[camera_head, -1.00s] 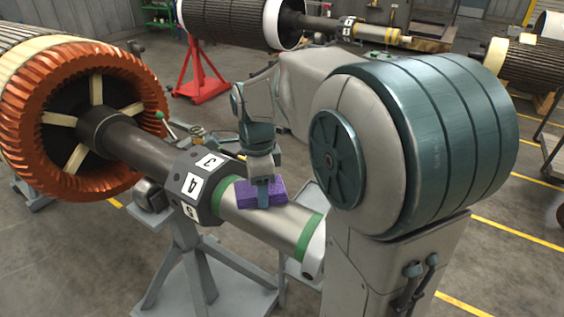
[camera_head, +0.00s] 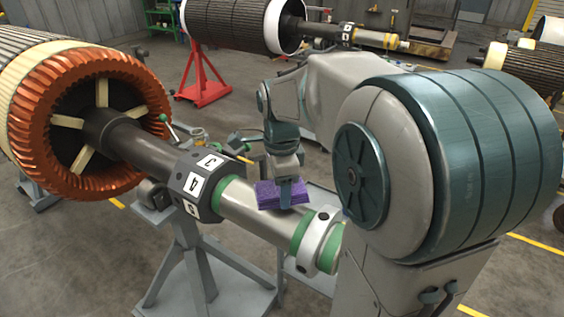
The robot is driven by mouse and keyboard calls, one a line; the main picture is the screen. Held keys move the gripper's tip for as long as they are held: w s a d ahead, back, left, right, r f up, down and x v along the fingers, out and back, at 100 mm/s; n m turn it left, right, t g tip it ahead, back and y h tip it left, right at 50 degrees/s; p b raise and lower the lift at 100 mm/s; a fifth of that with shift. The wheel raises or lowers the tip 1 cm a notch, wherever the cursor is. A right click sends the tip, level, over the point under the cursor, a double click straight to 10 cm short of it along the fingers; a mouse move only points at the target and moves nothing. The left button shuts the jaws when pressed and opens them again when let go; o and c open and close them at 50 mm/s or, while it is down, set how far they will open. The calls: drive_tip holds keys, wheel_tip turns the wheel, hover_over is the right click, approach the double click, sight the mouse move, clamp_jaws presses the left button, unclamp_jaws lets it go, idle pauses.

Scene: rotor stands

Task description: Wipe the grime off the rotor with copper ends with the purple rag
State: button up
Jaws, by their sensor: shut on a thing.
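The rotor with copper ends (camera_head: 152,125) lies at the left, its orange-copper end ring around a dark shaft hub. I cannot tell whether the rag touches the metal. No clear grime patch shows on the bare metal; part of it is hidden behind the rag.
A grey stand (camera_head: 184,255) holds the shaft. A light ring collar (camera_head: 325,243) sits near the shaft's right end, close to my arm. Another rotor (camera_head: 232,24) rests on a red stand (camera_head: 204,85) behind. Open floor lies at the lower left.

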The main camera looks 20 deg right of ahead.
drive_tip(key=shift+r+p, duration=1.85)
drive_tip(key=shift+r, duration=0.9)
drive_tip(key=shift+f, duration=0.1)
